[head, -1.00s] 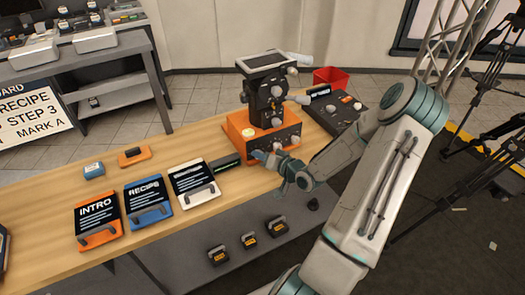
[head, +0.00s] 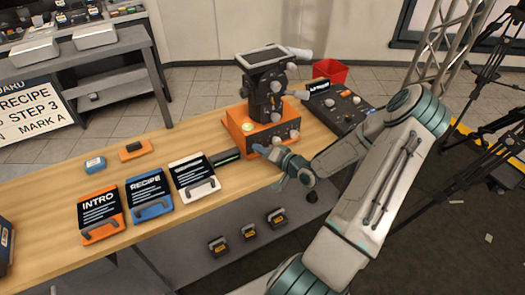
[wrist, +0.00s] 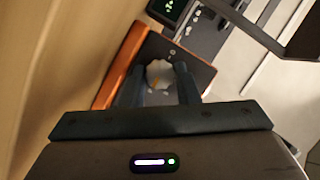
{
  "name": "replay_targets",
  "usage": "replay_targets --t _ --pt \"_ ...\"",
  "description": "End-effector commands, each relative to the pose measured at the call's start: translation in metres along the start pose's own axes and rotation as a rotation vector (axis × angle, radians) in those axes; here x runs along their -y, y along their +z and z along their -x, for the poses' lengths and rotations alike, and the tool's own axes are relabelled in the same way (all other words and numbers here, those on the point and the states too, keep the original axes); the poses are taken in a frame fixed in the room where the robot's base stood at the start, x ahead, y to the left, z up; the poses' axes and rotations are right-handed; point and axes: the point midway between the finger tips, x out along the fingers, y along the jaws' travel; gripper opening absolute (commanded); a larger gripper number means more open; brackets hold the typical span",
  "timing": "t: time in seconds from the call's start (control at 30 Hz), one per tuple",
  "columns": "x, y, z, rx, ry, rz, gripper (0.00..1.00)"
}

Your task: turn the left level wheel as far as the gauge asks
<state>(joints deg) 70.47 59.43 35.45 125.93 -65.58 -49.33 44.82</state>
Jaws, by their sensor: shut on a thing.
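The orange control box (head: 241,133) stands on the wooden bench with dark upright gear on top. My gripper (head: 259,150) is at the lower left of its dark front face. In the wrist view, a pale round wheel (wrist: 159,75) sits between the two dark fingers of my gripper (wrist: 160,84), which are shut on it. It appears to be the left level wheel; in the head view the gripper hides it. More pale knobs (head: 277,141) show to its right. A small dark unit with a green display strip (head: 226,156) lies left of the gripper; its reading is too small to tell.
White (head: 194,178), blue (head: 149,195) and orange (head: 99,212) labelled boards lie on the bench to the left. A dark knob console (head: 338,109) and a red bin (head: 330,70) are right of and behind the box. Several small dark blocks sit on the lower shelf.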

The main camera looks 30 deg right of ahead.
Motion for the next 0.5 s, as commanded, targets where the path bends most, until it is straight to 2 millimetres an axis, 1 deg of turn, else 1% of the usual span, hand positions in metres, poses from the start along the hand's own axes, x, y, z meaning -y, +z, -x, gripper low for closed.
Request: replay_targets --t 0.03,0.07,0.1,0.37,0.5 --pt "-0.0005 -0.0004 0.0004 -0.001 0.001 -0.001 0.37" --pt "-0.0005 -0.0004 0.0003 -0.001 0.001 -0.001 0.45" --pt "-0.0005 -0.0004 0.0003 -0.001 0.001 0.000 0.50" --pt "0.0000 0.0000 0.0004 0.000 0.001 0.001 0.50" --pt "-0.0007 -0.0002 0.0098 0.000 0.002 0.002 0.50"
